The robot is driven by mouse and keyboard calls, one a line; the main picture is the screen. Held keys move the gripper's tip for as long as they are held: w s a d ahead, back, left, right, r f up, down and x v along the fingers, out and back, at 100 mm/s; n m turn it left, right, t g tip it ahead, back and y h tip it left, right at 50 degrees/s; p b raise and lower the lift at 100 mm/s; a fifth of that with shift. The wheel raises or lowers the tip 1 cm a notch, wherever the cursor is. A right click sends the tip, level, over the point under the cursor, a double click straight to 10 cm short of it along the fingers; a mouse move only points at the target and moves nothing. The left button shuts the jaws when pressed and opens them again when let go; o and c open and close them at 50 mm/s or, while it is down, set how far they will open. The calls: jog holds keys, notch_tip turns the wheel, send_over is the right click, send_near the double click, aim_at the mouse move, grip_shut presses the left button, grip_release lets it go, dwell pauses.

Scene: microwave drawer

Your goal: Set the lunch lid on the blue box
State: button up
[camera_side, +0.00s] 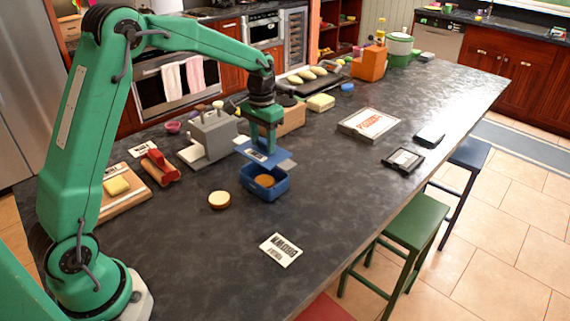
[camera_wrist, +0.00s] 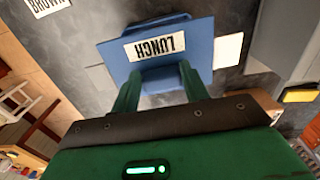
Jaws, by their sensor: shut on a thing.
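The blue lunch lid (camera_side: 255,153) is a flat plate held at the far side of the blue box (camera_side: 277,186), apart from the box's open top. In the wrist view the lid (camera_wrist: 115,54) has a white LUNCH label and a raised blue grip. My gripper (camera_side: 267,148) is shut on that grip; it also shows in the wrist view (camera_wrist: 160,88). The blue box stands on the dark counter, with a round brown item (camera_side: 265,180) inside. I cannot make out the box in the wrist view. The gap under the lid is hard to judge.
A round bread-like piece (camera_side: 219,200) lies left of the blue box. A printed card (camera_side: 281,250) lies in front.

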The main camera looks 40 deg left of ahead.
aim_at(263, 150)
jog(key=shift+f, duration=0.15)
jog(key=shift+f, duration=2.65)
jog(key=shift+f, duration=0.55)
dwell(0.8)
jog(key=o, duration=1.6)
jog(key=shift+c, duration=0.2)
jog(key=shift+r, duration=0.15)
jog(key=shift+r, duration=3.4)
jog(key=shift+r, duration=0.1)
